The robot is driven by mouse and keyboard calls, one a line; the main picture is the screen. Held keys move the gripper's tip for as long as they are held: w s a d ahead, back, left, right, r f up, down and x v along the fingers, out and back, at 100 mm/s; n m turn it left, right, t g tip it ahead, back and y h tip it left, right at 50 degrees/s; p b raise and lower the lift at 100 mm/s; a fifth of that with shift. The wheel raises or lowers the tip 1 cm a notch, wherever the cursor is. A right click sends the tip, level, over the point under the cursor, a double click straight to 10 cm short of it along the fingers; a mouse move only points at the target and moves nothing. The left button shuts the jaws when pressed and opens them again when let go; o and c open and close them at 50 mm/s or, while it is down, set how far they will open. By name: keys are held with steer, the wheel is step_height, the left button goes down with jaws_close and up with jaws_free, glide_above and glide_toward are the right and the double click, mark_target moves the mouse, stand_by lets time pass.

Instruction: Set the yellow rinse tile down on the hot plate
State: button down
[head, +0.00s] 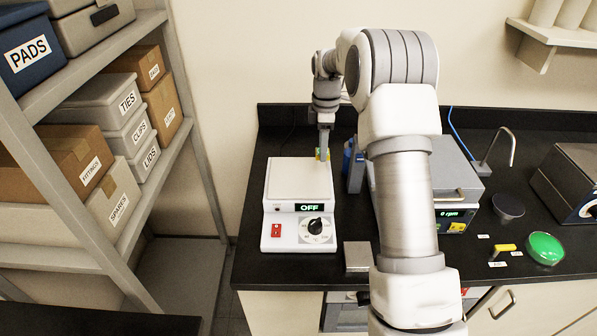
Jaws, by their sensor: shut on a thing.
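The hot plate (296,180) stands on the black counter left of my arm. It is white, with a square top, a display reading OFF, a red switch and a black dial. Its top looks bare. My gripper (323,149) points down near the plate's back right corner and is shut on a small yellow thing, which looks like the yellow rinse tile (322,155). Only a small part of the tile shows between the fingers. I cannot tell how high it is above the plate or counter.
A blue item (347,160) stands right of the gripper, partly behind my arm. A small grey block (357,256) sits right of the hot plate's front. Farther right are an rpm device (455,213), a yellow piece (505,248) and a green round dish (544,248). Shelves with boxes (90,170) stand left.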

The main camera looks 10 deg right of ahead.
glide_above(299, 183)
step_height(299, 183, down, 4)
steer(key=shift+w+p, duration=0.1)
steer(key=shift+p, duration=0.35)
steer(key=shift+f, duration=2.15)
steer(key=shift+c, duration=1.9)
jaws_free()
steer(key=shift+p, duration=0.3)
